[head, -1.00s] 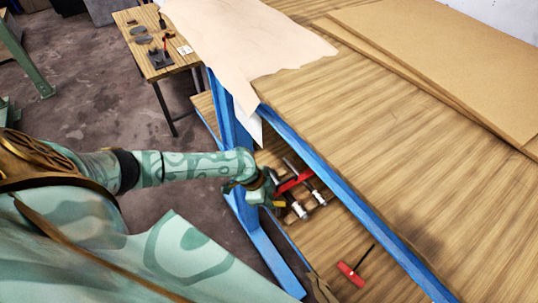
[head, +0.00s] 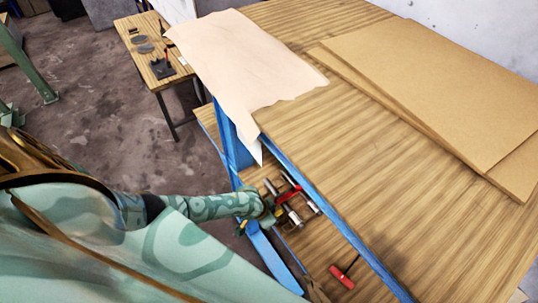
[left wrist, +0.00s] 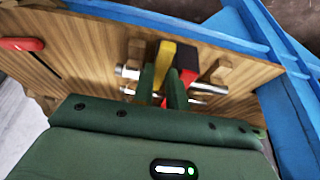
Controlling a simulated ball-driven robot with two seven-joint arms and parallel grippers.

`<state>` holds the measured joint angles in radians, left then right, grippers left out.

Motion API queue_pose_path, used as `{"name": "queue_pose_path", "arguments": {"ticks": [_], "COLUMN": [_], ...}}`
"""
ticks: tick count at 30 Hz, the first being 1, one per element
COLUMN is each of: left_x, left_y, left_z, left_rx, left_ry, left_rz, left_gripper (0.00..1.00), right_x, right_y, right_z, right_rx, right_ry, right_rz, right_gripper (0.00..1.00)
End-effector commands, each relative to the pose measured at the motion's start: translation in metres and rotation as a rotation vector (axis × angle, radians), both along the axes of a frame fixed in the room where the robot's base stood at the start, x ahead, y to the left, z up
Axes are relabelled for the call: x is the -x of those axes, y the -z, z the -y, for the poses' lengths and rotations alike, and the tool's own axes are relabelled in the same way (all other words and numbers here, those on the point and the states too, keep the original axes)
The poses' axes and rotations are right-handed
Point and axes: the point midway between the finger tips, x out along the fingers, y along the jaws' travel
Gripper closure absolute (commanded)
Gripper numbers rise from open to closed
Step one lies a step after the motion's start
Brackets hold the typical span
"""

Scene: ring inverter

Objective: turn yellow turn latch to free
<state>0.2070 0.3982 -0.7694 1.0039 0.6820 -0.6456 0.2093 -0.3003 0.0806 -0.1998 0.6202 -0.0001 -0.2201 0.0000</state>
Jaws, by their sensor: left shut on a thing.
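The yellow turn latch (left wrist: 164,62) shows in the left wrist view between the two green fingers of my left gripper (left wrist: 163,90), which is shut on it. In the head view my left gripper (head: 270,211) is at the latches on the lower wooden shelf, and it hides most of the yellow latch. A red latch (head: 290,193) lies right beside it. In the left wrist view the red latch (left wrist: 188,60), with a black part, is just right of the fingers. My right gripper is not in view.
Metal pins (head: 313,206) lie by the latches. A red-handled tool (head: 342,277) lies on the lower shelf. Blue frame bars (head: 335,218) run close to the gripper under the wooden tabletop (head: 380,170). A pale sheet (head: 240,65) and brown boards (head: 440,90) lie on top.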

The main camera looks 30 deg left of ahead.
Motion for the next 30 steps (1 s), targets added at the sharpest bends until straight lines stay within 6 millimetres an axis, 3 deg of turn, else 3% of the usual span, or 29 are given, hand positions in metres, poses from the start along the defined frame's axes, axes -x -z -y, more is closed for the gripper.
{"name": "queue_pose_path", "arguments": {"ticks": [14,15,17,18,26,30], "left_x": [-0.001,-0.001,-0.001,-0.001,0.0,0.005], "left_y": [0.0,0.0,0.0,0.0,-0.001,-0.014], "left_z": [0.001,0.001,0.001,0.001,0.001,-0.001], "left_rx": [0.002,0.002,0.002,0.002,0.001,0.001], "left_ry": [-0.019,-0.019,-0.019,-0.018,-0.017,-0.015], "left_rz": [0.001,0.001,0.001,0.001,0.001,0.0], "left_gripper": [1.0,0.83,0.66,0.64,0.64,0.64], "right_x": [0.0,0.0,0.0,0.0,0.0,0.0], "right_y": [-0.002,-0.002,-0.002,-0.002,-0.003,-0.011], "right_z": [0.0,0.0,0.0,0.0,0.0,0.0], "right_rx": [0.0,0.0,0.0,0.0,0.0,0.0], "right_ry": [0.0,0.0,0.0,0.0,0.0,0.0], "right_rz": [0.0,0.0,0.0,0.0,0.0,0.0], "right_gripper": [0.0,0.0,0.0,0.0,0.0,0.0]}}
